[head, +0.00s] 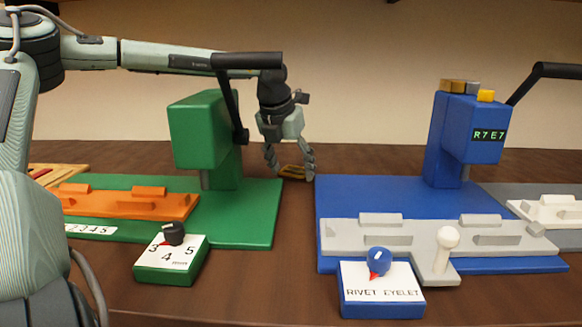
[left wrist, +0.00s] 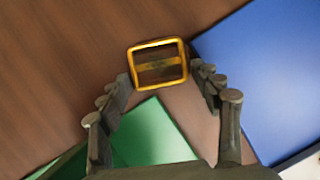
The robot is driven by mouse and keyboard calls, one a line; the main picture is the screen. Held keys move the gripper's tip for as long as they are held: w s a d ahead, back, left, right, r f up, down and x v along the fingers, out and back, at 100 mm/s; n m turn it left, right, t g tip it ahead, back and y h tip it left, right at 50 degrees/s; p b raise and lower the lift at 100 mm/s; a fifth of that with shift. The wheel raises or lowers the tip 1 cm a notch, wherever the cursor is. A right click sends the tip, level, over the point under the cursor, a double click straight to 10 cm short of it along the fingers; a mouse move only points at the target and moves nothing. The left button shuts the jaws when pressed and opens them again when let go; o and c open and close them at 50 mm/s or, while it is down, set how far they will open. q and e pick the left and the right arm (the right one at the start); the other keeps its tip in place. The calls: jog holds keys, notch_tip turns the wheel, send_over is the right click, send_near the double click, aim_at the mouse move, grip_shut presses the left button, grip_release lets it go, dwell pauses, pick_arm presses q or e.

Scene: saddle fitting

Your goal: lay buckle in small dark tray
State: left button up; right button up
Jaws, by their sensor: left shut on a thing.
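The buckle (left wrist: 158,45) is a gold rectangular frame with a crossbar, seen in the left wrist view between the fingertips. My left gripper (left wrist: 160,72) is shut on it, with one finger at each side. In the head view the left gripper (head: 291,170) points down behind the gap between the green and blue machines, and the buckle (head: 293,168) shows as a small gold and dark shape between its fingers. I cannot make out a small dark tray in either view. My right gripper is not in view.
A green press (head: 205,130) with an orange fixture (head: 130,203) stands at left. A blue press (head: 465,135) with a grey fixture (head: 400,232) stands at right. Dial boxes (head: 172,258) and (head: 382,290) sit in front. Bare brown table (head: 295,225) lies between the machines.

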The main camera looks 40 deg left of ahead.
pick_arm(q)
jog(key=shift+f, duration=0.1)
jog(key=o, duration=1.2)
jog(key=shift+c, duration=0.2)
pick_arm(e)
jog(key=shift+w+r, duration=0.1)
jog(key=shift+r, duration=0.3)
